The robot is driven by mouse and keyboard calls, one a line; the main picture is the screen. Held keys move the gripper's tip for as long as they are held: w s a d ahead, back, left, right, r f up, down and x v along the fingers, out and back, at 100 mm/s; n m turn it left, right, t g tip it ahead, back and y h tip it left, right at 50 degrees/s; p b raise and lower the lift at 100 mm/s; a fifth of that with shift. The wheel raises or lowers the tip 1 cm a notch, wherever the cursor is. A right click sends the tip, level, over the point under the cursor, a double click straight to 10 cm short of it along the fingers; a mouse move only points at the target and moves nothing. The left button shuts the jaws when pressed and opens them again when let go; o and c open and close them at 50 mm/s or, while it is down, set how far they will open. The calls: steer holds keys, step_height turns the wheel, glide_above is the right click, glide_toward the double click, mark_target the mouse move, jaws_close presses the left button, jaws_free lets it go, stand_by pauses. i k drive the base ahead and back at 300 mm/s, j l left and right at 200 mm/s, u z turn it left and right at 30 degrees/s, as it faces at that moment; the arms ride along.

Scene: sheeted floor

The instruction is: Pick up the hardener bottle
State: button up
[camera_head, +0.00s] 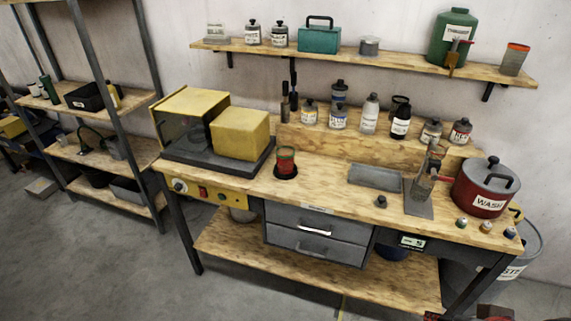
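Several small bottles and cans stand on the raised ledge at the back of the workbench. Among them are a can with a yellow-edged label (309,113), a can with a blue label (338,119), a pale grey bottle (369,115), a black bottle with a white label (400,123), a grey can (431,131) and a can with a red label (460,132). Their print is too small to read, so I cannot tell which is the hardener bottle. Dark and red parts at the bottom right edge may be my gripper (466,314); its fingers cannot be made out.
A red WASH pot (486,187), small capped containers (486,226), a clamp stand (424,188) and a grey tray (375,177) occupy the bench's right half. A yellow-and-black machine (190,115) fills the left. A wall shelf (400,60) hangs above. Floor in front is clear.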

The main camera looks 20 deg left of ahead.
mark_target(402, 114)
steer(key=i+j, duration=0.1)
steer(key=i, duration=0.35)
steer(key=i+j, duration=0.15)
steer(key=i, duration=0.3)
steer(key=i+j, duration=0.1)
steer(key=i, duration=0.35)
